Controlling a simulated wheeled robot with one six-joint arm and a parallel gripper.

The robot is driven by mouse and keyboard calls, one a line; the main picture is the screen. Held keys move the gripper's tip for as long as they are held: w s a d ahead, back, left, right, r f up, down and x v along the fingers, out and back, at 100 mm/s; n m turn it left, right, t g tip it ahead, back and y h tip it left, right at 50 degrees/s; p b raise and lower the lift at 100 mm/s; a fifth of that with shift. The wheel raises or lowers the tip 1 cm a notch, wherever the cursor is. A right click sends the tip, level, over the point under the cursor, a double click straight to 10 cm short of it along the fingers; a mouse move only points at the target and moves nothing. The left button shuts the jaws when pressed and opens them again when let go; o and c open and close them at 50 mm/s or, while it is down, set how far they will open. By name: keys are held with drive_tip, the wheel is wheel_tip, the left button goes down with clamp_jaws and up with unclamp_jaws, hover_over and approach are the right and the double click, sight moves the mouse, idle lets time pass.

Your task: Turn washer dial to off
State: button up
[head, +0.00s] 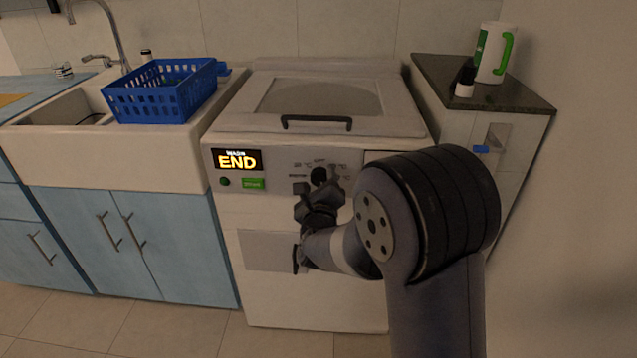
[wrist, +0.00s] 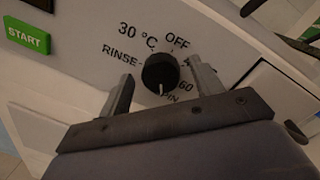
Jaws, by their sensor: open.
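The washer (head: 330,290) is a white top-loading machine in the middle of the head view. Its round black dial (head: 319,175) is on the front panel, and in the wrist view the dial (wrist: 160,73) shows a light pointer mark on its lower edge, towards the "SPIN" label, which is partly hidden. The "OFF" label (wrist: 177,41) is above the dial, slightly right. My gripper (wrist: 160,82) is open, with one finger on each side of the dial. I cannot tell whether either finger touches it. In the head view my gripper (head: 318,190) is at the panel.
The washer display (head: 237,160) reads "END", above a green START button (head: 252,183). A dark lid handle (head: 316,122) is above the panel. A blue basket (head: 160,95) stands on the sink at left. A white mug (head: 492,55) stands on the dark counter at right.

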drive_tip(key=c, duration=1)
